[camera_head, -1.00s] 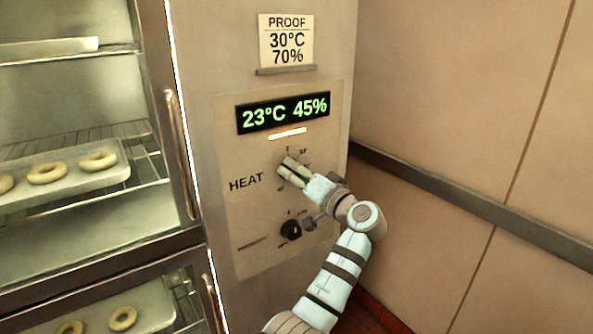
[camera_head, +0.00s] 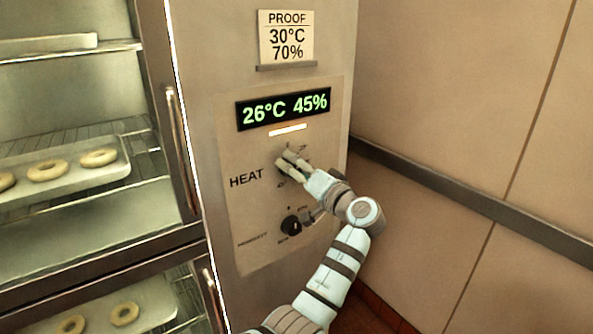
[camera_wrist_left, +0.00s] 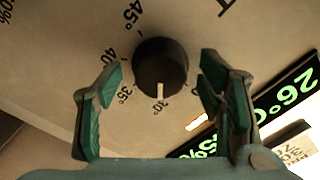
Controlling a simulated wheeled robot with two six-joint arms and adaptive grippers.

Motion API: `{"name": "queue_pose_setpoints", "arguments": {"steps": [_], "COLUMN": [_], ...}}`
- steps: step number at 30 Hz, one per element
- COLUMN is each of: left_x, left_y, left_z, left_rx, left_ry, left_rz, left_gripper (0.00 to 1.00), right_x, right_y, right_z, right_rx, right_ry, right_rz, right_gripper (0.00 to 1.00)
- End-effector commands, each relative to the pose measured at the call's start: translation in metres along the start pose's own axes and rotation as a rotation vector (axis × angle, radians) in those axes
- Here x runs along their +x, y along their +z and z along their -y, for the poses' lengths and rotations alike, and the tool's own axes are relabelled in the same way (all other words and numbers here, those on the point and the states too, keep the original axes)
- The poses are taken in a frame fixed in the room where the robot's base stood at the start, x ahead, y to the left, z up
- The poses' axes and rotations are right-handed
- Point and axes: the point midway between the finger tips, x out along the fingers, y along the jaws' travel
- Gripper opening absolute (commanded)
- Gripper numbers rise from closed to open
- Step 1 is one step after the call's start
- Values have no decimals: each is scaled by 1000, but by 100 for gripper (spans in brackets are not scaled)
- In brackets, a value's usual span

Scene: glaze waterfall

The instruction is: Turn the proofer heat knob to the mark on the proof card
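The proof card (camera_head: 287,38) at the top of the panel reads 30°C 70%. The green display (camera_head: 284,109) below it reads 26°C 45%. The heat knob (camera_wrist_left: 160,62) is dark and round, with a pale pointer line aimed at about the 30° mark in the left wrist view. In the head view the fingers mostly hide it. My left gripper (camera_head: 284,163) is at the knob. In the left wrist view its fingers (camera_wrist_left: 163,70) stand apart on either side of the knob, with a gap showing on both sides. My right gripper is out of view.
A second black knob (camera_head: 291,226) sits just below, close under my left wrist. The proofer's door handle (camera_head: 182,150) stands out to the left, with ring-shaped dough on trays (camera_head: 75,181) behind the door. A wall with a dark rail (camera_head: 450,205) lies to the right.

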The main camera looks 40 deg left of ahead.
Motion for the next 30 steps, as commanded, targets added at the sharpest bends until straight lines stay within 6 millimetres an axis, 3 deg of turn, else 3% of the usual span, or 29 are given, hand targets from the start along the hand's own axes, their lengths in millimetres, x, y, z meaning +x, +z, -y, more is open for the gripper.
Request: {"name": "queue_pose_setpoints", "arguments": {"steps": [8,15,18,30], "left_x": [-10,-61,-72,-75], "left_y": [0,0,0,0], "left_z": [-1,-2,-1,-1], "left_rx": [0,0,0,0], "left_ry": [2,4,2,0], "left_rz": [-1,0,0,0], "left_gripper": [62,62,62,62], "right_x": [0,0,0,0], "right_y": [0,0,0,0], "right_z": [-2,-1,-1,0], "right_rx": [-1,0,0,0], "right_ry": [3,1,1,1], "right_rz": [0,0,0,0], "right_gripper": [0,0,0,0]}}
